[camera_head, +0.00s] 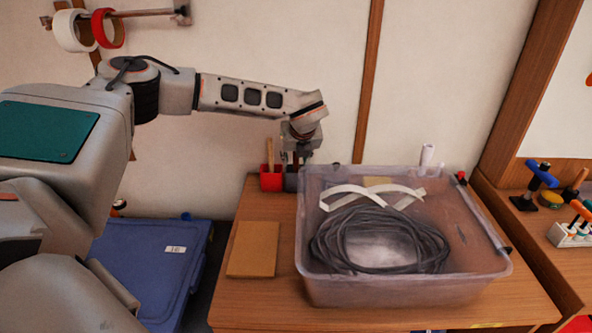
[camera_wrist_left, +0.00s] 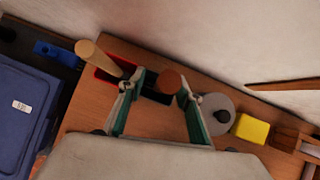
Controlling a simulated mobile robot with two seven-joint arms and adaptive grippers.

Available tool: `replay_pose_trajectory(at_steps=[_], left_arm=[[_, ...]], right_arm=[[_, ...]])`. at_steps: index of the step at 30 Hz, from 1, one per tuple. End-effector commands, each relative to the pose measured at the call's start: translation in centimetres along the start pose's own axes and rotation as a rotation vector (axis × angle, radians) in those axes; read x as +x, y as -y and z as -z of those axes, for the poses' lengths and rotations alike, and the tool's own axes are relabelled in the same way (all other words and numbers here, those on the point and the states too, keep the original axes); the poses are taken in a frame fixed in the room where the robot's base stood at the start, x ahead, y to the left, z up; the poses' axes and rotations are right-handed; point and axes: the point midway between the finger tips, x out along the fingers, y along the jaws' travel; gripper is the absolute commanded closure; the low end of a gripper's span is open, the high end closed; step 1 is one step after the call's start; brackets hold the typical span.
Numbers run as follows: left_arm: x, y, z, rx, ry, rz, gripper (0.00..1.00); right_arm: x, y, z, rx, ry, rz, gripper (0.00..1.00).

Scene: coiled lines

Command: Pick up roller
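I cannot tell for certain which thing is the roller. My left gripper (camera_head: 291,160) is above the back left of the table, over a red cup (camera_head: 271,179) and a dark cup (camera_head: 291,180). In the left wrist view the gripper (camera_wrist_left: 160,88) is open, its green-lined fingers on either side of a brown round end (camera_wrist_left: 168,82) at the dark cup. Touching is not visible. A pale wooden handle (camera_wrist_left: 98,57) stands tilted in the red cup, left of the fingers. A white upright cylinder (camera_head: 427,155) stands behind the bin. My right gripper is not in view.
A clear bin (camera_head: 410,292) with coiled dark line (camera_head: 380,240) fills the table's right. A tan board (camera_head: 253,250) lies front left. A blue lidded box (camera_head: 150,265) stands left.

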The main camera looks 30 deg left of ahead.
Motion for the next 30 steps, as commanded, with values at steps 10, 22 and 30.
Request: replay_pose_trajectory(at_steps=[10,22,30], left_arm=[[-0.1,0.0,0.0,0.000,0.001,0.000,1.00],[-0.8,0.1,-0.6,-0.001,0.002,0.002,1.00],[-4.2,0.1,-2.8,-0.002,0.005,0.004,1.00]], right_arm=[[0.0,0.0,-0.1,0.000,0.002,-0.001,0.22],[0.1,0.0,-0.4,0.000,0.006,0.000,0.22],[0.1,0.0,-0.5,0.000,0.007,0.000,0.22]])
